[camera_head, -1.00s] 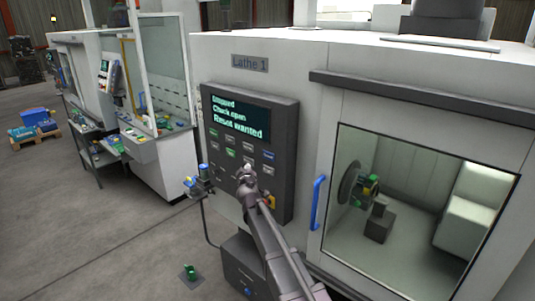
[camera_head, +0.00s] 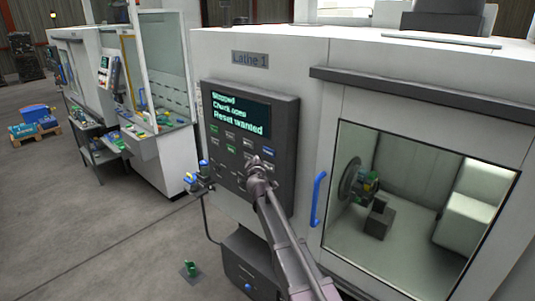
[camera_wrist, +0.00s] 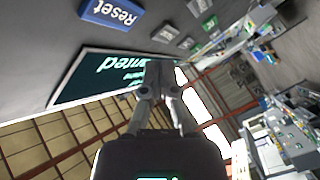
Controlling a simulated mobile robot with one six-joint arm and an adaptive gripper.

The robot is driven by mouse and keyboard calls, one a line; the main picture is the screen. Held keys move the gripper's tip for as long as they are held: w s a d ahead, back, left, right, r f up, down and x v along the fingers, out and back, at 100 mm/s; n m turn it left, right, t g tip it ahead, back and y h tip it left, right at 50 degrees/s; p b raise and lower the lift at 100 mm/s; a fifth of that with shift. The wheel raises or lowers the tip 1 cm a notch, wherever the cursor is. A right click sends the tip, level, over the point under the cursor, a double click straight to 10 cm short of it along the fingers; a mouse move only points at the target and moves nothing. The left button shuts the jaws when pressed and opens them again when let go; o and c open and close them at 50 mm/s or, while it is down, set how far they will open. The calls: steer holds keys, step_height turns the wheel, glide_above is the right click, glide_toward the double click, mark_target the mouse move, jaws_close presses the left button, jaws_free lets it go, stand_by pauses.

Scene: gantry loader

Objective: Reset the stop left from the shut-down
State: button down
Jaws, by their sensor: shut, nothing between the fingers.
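The dark control panel (camera_head: 284,190) of Lathe 1 has a screen (camera_head: 239,116) reading "Stopped", "Chuck open" and "Reset wanted". A blue button (camera_head: 268,152) sits at the right of its button rows. In the wrist view the blue button (camera_wrist: 112,12) is labelled "Reset", at the top left. My gripper (camera_head: 252,162) is shut and empty in front of the buttons, left of and slightly below the blue one. In the wrist view my gripper (camera_wrist: 158,72) overlaps the screen (camera_wrist: 90,75). Contact with the panel cannot be told. My arm hides the panel's lower part.
The lathe's window (camera_head: 415,215) shows the chuck (camera_head: 350,180) inside. A blue door handle (camera_head: 318,200) stands right of my arm. A small stand with blue and yellow parts (camera_head: 197,180) is left of the panel. The floor at left is mostly clear.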

mark_target(266, 152)
steer(key=shift+w+d, duration=0.7)
steer(key=shift+w, duration=0.2)
steer(key=shift+w+d, duration=0.65)
steer(key=shift+w, duration=0.2)
steer(key=shift+w+d, duration=0.1)
steer(key=shift+w, duration=0.05)
steer(key=shift+w+d, duration=0.15)
steer(key=shift+d, duration=0.05)
stand_by(0.3)
steer(key=shift+w+d, duration=0.2)
steer(key=shift+w, duration=0.1)
stand_by(1.1)
steer(key=shift+s+a, duration=0.1)
steer(key=shift+s, duration=0.05)
stand_by(0.3)
steer(key=shift+s+a, duration=0.4)
steer(key=shift+s, duration=0.1)
steer(key=shift+s, duration=0.1)
steer(key=s+a, duration=0.3)
steer(key=shift+s, duration=0.35)
stand_by(0.5)
